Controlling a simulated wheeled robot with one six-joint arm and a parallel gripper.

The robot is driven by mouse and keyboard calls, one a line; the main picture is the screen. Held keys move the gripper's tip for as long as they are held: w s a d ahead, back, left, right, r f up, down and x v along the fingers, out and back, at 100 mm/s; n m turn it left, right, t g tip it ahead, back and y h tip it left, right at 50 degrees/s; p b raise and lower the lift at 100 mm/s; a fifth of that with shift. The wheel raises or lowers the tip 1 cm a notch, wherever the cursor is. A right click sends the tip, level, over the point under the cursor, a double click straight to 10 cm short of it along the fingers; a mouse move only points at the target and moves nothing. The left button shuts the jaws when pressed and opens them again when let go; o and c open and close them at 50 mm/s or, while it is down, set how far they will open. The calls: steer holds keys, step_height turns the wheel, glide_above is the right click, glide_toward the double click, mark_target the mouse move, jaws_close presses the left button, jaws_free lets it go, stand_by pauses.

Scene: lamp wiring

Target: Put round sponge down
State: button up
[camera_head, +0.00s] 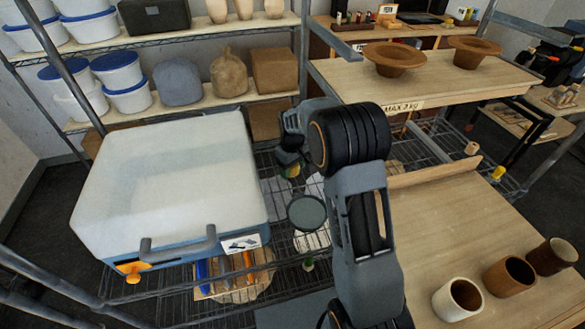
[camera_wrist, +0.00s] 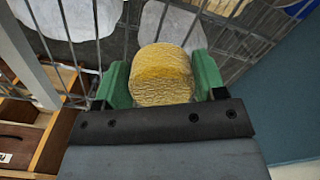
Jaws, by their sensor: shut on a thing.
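The round sponge (camera_wrist: 162,75) is yellow, rough and drum-shaped. In the wrist view it sits between the green fingers of my gripper (camera_wrist: 160,82), which is shut on it. In the head view my gripper (camera_head: 290,168) is above the wire rack, between the large white-lidded box and the wooden table. Only a small bit of green and yellow shows there, and most of the sponge is hidden. The wire rack (camera_wrist: 140,20) shows beyond the sponge in the wrist view, with pale shapes behind its bars. I cannot tell the gap between sponge and rack.
The white-lidded box (camera_head: 165,185) with a handle stands close to the left. A round grey-green disc (camera_head: 306,212) lies below my gripper. A wooden table (camera_head: 430,240) with several cups is at right. A wooden shelf with two brown bowls (camera_head: 394,57) is behind.

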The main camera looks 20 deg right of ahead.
steer(key=shift+f, duration=0.45)
steer(key=shift+f, duration=0.25)
steer(key=o, duration=0.9)
steer(key=shift+c, duration=0.2)
steer(key=shift+r, duration=0.1)
